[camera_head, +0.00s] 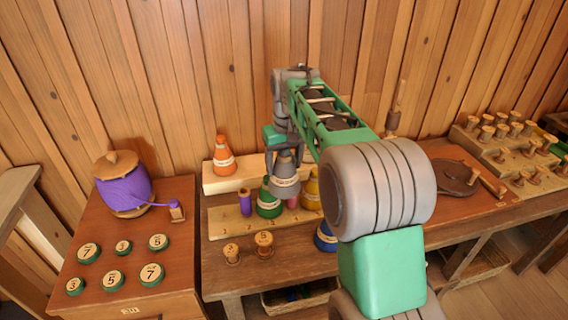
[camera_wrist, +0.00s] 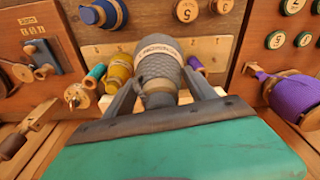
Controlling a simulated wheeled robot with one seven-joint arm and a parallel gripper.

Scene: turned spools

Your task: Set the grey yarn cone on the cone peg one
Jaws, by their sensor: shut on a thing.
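The grey yarn cone (camera_head: 285,180) has a pale band and hangs narrow end up below my gripper (camera_head: 284,152). It also shows in the wrist view (camera_wrist: 161,70) between the two fingers, which are shut on its narrow end. In the head view it overlaps the green cone (camera_head: 268,207) and is left of the yellow cone (camera_head: 312,196). Below is a pale numbered board (camera_head: 219,222). I cannot tell which spot on it is cone peg one; the cone and arm hide part of the board. The gap beneath the cone's base is unclear.
An orange cone (camera_head: 223,158) stands on the pale back block (camera_head: 213,183). A purple spool (camera_head: 246,204) stands on the board, a blue cone (camera_head: 325,237) before it. Two wooden spools (camera_head: 263,244) stand in front. A purple winder (camera_head: 125,190) is left; a peg rack (camera_head: 510,160) is right.

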